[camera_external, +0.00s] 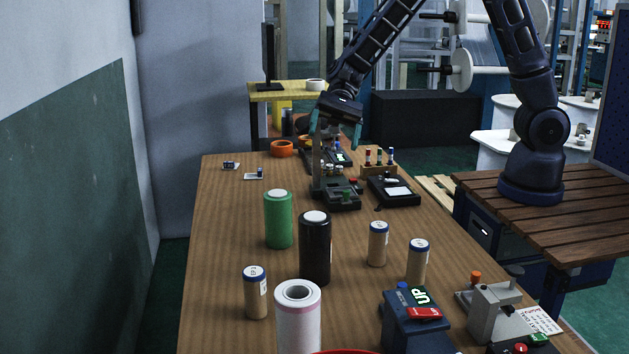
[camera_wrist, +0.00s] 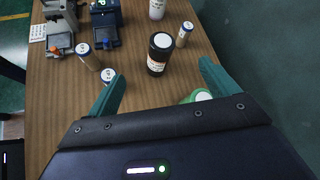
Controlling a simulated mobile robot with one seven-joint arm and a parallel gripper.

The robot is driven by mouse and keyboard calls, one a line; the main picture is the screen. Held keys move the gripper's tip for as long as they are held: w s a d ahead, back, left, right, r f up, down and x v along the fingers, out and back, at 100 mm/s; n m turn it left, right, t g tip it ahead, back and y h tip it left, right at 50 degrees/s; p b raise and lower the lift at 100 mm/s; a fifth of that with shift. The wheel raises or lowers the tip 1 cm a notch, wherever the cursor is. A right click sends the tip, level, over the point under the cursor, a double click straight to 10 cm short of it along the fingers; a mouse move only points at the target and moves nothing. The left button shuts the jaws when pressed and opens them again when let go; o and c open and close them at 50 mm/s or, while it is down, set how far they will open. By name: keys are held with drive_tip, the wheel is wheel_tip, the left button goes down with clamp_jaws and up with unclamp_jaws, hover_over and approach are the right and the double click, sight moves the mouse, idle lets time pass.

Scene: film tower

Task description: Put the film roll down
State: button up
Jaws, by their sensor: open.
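My gripper (camera_external: 336,130) is raised over the far part of the wooden table, its teal fingers open and empty. In the wrist view the spread fingers (camera_wrist: 162,72) show too, with nothing held between them. A green film roll (camera_external: 278,220) stands upright mid-table; its top (camera_wrist: 202,95) is partly hidden by my gripper in the wrist view. A black roll (camera_external: 315,250) stands upright nearer the external camera; it also shows in the wrist view (camera_wrist: 160,58). A white roll with a pink band (camera_external: 298,322) stands in front. My gripper is apart from all three.
Small tan rolls (camera_external: 378,243) stand around the big ones. A dark device (camera_external: 335,192) stands below my gripper. A blue machine (camera_external: 414,320) and a grey machine (camera_external: 494,310) occupy the near right. An orange ring (camera_external: 282,148) lies far left.

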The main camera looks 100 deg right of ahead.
drive_tip(key=s+a+r+n+g+h, duration=0.25)
drive_tip(key=s+r+n, duration=0.45)
drive_tip(key=s, duration=0.4)
drive_tip(key=s+d+r+n+t+h, duration=0.1)
drive_tip(key=s+r+n+h, duration=0.1)
drive_tip(key=s, duration=0.6)
drive_tip(key=s+d+r+n+t+h, duration=0.1)
drive_tip(key=s+d+r+n+h, duration=0.1)
drive_tip(key=s, duration=0.7)
drive_tip(key=s+d+r+n+t+h, duration=0.1)
drive_tip(key=s+r+n+h, duration=0.3)
drive_tip(key=s, duration=0.5)
drive_tip(key=r+n, duration=0.1)
drive_tip(key=n, duration=0.1)
drive_tip(key=shift+s+d+r+n, duration=0.2)
drive_tip(key=shift+r+n, duration=0.1)
drive_tip(key=shift+r, duration=0.1)
drive_tip(key=shift+o, duration=0.4)
drive_tip(key=shift+w+a, duration=0.1)
